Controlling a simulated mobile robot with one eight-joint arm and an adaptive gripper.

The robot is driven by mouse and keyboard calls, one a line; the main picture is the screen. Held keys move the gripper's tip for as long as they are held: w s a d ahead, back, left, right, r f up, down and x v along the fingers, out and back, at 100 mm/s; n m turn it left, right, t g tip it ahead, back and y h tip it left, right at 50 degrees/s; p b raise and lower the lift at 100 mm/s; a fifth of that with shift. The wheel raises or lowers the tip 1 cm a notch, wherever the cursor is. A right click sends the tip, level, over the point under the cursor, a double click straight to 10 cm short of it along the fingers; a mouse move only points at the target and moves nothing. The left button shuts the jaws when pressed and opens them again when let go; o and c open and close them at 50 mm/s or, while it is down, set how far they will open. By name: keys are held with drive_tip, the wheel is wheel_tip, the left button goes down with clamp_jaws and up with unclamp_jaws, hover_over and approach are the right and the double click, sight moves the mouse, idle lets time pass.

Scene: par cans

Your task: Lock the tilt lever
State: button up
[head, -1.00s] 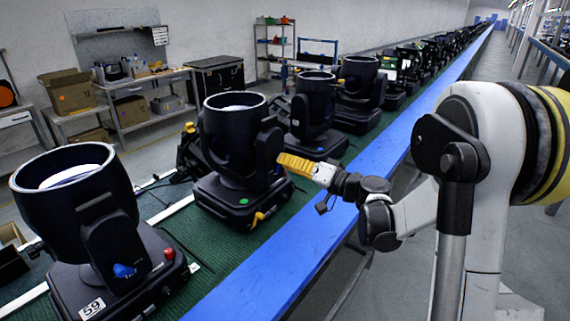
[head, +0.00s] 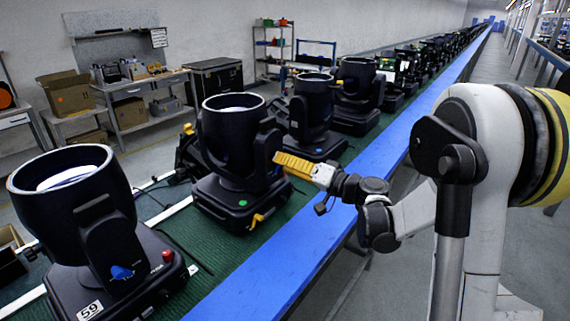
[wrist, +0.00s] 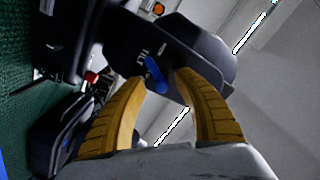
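The tilt lever (wrist: 156,74) is a small blue lever on the dark side arm of a par can (wrist: 150,40), beside white markings, in the wrist view. My gripper (wrist: 160,77) is open, with its two yellow fingers on either side of the lever's near end. I cannot tell whether either finger touches it. In the head view my gripper (head: 278,157) is at the right side of the middle par can (head: 228,140), the one with a green dot on its base. The lever on that can is hidden there.
A nearer par can (head: 70,190) labelled 59 has its own blue lever (head: 122,272) and a red button. More cans stand in a row behind on the green belt (head: 190,238). A blue rail (head: 300,255) runs between the belt and me. Shelves and boxes stand at the left wall.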

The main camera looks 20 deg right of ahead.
drive_tip(key=v, duration=1.2)
drive_tip(key=shift+a, duration=0.1)
drive_tip(key=s+a+f+g+h, duration=0.35)
drive_tip(key=s+a+g, duration=0.3)
drive_tip(key=a, duration=0.45)
drive_tip(key=s+d+f+n+h, duration=0.1)
drive_tip(key=s+f+h, duration=0.1)
drive_tip(key=s, duration=0.5)
drive_tip(key=s+f+n+h+b, duration=0.1)
drive_tip(key=s+h, duration=0.4)
drive_tip(key=s, duration=0.3)
drive_tip(key=shift+s+d+f+n+g, duration=0.3)
drive_tip(key=shift+d+f+g, duration=0.05)
drive_tip(key=shift+f+g, duration=0.1)
